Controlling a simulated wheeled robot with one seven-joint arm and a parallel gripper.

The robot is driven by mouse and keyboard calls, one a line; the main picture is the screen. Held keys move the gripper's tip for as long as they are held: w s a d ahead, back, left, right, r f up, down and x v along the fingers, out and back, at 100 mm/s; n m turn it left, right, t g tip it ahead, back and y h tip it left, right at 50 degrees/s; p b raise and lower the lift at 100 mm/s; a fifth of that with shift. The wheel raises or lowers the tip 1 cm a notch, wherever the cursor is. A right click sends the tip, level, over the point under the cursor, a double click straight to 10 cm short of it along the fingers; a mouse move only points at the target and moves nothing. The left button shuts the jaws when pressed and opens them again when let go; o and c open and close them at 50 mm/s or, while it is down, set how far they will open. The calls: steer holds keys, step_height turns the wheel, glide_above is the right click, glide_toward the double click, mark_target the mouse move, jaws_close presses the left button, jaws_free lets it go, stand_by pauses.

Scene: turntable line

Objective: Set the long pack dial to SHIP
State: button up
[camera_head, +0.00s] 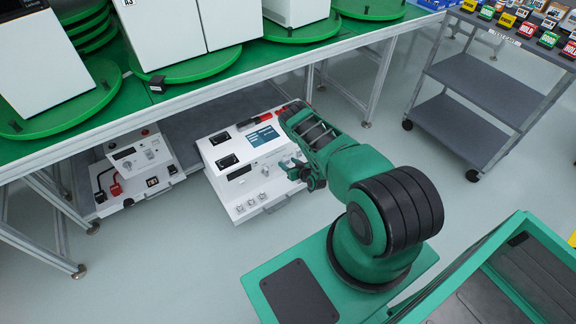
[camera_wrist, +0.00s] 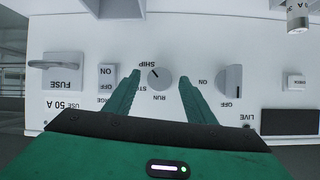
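The dial (camera_wrist: 160,79) is a round grey knob on a white panel (camera_wrist: 215,60), which appears upside down in the wrist view. SHIP is printed above it, RUN below it, and a partly covered word starting STO lies lower left. The dial's dark mark points up and left, toward SHIP. My gripper (camera_wrist: 160,80) is open, its green fingers on either side of the dial with a visible gap to each. In the head view my gripper (camera_head: 294,168) is at the front of the white unit (camera_head: 228,190); the dial there is too small to make out clearly.
Beside the dial are a fuse handle (camera_wrist: 62,68), ON/OFF switches (camera_wrist: 106,78) and a second knob (camera_wrist: 230,80). A smaller white unit (camera_head: 135,160) stands left on the shelf. The green turntable bench (camera_head: 190,75) is overhead; a grey cart (camera_head: 470,85) stands right.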

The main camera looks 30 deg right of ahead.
steer(key=shift+s, duration=0.1)
steer(key=v, duration=1)
steer(key=shift+s, duration=0.2)
steer(key=shift+r, duration=0.1)
